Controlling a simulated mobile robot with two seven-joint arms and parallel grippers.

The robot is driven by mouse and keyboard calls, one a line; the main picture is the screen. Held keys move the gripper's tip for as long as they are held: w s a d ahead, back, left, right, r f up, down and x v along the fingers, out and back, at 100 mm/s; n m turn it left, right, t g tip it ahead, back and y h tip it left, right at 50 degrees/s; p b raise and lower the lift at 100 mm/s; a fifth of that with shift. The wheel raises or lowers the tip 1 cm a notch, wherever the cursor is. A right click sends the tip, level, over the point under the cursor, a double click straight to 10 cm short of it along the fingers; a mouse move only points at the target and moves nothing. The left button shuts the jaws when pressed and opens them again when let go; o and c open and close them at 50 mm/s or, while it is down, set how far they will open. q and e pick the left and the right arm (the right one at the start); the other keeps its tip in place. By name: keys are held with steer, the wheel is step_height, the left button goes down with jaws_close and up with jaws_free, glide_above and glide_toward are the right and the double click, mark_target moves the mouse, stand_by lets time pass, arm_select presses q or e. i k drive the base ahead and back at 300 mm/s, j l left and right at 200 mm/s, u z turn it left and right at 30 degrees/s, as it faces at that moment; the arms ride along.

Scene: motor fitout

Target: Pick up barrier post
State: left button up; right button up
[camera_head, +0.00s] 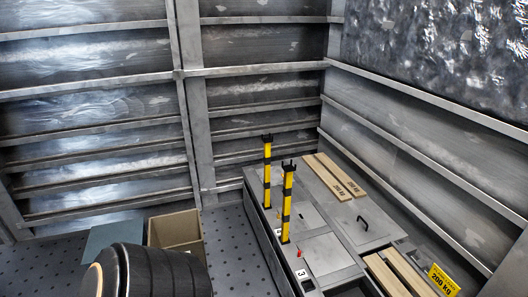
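Two yellow-and-black barrier posts stand upright on the left part of a long grey cabinet (325,249). The farther barrier post (267,178) is slightly left of the nearer barrier post (286,206). Each has a black forked top. Their lower ends meet the cabinet's top; I cannot tell how they are fixed. Neither of my grippers is in view, and nothing is seen touching the posts.
Wooden boards (335,177) and more boards (398,275) lie on the cabinet, beside a black handle (362,222) and a yellow "200 kg" sign (443,281). An open brown box (176,229) and a large black ribbed cylinder (155,272) are lower left. Ribbed metal walls enclose the back.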

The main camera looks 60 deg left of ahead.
mark_target(287, 188)
steer(key=u, duration=1.5)
